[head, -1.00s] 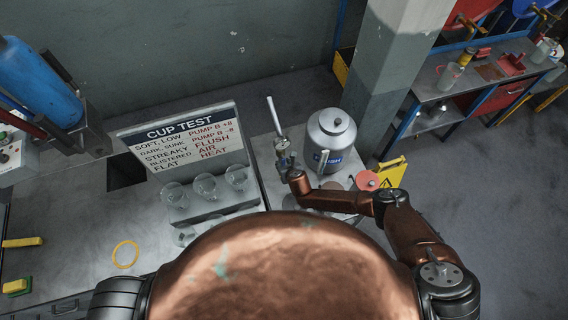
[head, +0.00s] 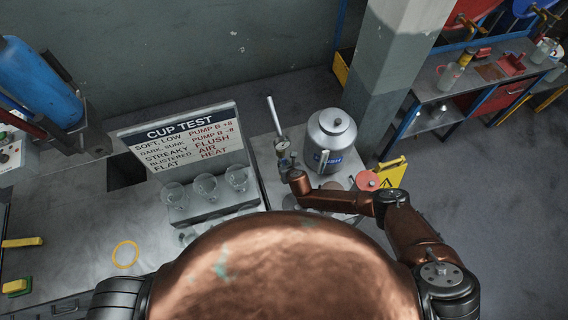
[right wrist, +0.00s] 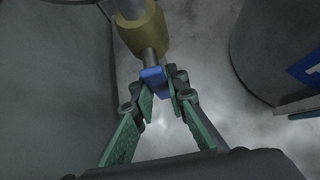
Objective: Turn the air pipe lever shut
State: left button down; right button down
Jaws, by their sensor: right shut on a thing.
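In the head view the right gripper (head: 285,163) is small at the pipe's foot, and the lever cannot be made out. My left gripper is out of view.
A grey metal jug (head: 331,140) stands close right of the pipe. The cup test board (head: 190,140) and several glass cups (head: 205,187) are to the left. A red disc (head: 367,181) and a yellow floor sign (head: 391,176) are at the right.

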jog(key=shift+s+a+f+m+g+y+b, duration=0.1)
jog(key=shift+a+m+g+y+b, duration=0.2)
jog(key=shift+m+y+b, duration=0.45)
jog(key=shift+a+y+b, duration=0.2)
jog(key=shift+y+b, duration=0.4)
jog(key=shift+y, duration=0.15)
jog(key=shift+s+a+r+m+g+y+b, duration=0.1)
jog(key=shift+a+r+m+g+y+b, duration=0.1)
jog(key=shift+m+y+b, duration=0.3)
jog(key=shift+s+a+r+m+g+y+b, duration=0.15)
jog(key=shift+r+m+y+b, duration=0.1)
jog(key=shift+y+b, duration=0.45)
jog(key=shift+w, duration=0.1)
jog(key=c, duration=1.9)
grip_release()
